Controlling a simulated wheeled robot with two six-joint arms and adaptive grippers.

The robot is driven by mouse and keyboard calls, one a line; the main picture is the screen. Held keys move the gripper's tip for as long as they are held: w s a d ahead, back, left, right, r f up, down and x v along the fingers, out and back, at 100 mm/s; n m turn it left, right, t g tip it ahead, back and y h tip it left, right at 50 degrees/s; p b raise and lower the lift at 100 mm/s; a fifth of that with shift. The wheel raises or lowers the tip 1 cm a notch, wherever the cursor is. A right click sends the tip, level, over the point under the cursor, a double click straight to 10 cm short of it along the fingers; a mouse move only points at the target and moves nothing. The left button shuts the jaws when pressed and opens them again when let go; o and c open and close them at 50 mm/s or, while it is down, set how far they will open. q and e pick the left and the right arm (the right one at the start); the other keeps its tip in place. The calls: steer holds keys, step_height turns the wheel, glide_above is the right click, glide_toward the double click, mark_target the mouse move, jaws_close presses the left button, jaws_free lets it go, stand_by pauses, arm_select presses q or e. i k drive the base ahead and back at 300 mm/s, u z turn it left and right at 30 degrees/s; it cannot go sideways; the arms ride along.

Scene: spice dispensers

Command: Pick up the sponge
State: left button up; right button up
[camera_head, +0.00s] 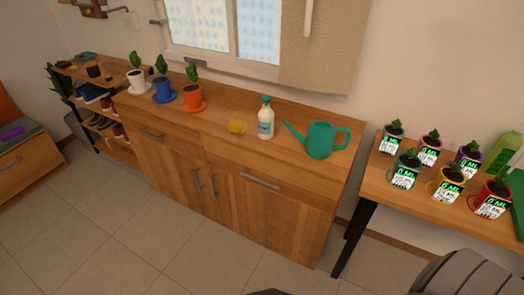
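Neither of my grippers can be made out in the head view, so nothing is seen touching the sponge.
White, blue and orange potted plants (193,97) stand to the left. A table (385,180) at right holds several labelled pots. Tiled floor lies in front.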

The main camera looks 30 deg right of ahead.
mark_target(235, 126)
steer(key=k, duration=0.45)
steer(key=z, duration=1.35)
steer(key=i, duration=1.7)
